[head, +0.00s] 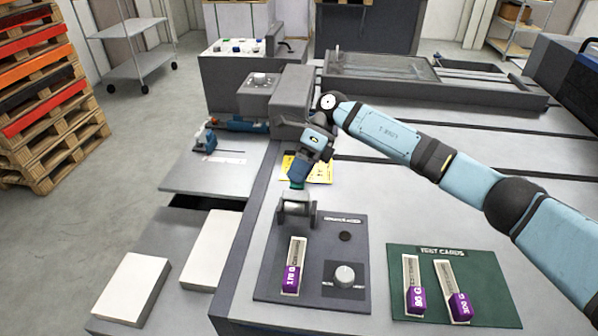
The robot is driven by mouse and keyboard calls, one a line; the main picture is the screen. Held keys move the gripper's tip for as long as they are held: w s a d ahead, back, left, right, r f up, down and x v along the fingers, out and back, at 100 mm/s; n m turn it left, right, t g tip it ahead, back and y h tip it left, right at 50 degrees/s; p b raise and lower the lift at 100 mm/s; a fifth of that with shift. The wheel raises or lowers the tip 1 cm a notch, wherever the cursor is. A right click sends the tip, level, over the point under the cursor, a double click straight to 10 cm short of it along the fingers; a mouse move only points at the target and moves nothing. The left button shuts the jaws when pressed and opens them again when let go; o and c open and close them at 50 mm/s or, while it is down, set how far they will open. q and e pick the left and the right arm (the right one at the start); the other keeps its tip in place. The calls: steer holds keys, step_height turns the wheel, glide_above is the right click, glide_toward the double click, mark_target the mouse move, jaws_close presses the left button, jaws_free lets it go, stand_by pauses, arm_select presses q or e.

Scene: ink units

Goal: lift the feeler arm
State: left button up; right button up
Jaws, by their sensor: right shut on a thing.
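The grey feeler arm (296,207) stands at the back of a dark grey panel (325,222) on the machine's table. Its upper end meets my right gripper (298,181), which reaches down from the upper right and is shut on it. The fingertips partly hide the held part. In front of the feeler arm, a test card with a purple 170 G end (290,280) lies on the panel. I cannot tell whether the feeler arm touches the card. My left gripper is not in view.
A knob (344,275) sits on the panel's right. A green mat (482,291) holds two purple-ended test cards (415,300) (459,305). A yellow label (318,169) lies behind the gripper. White blocks (134,289) (211,250) stand at left. My right arm spans the table's right side.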

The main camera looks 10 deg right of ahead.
steer(key=v, duration=1.3)
steer(key=shift+w+d+r, duration=0.2)
steer(key=shift+r, duration=0.05)
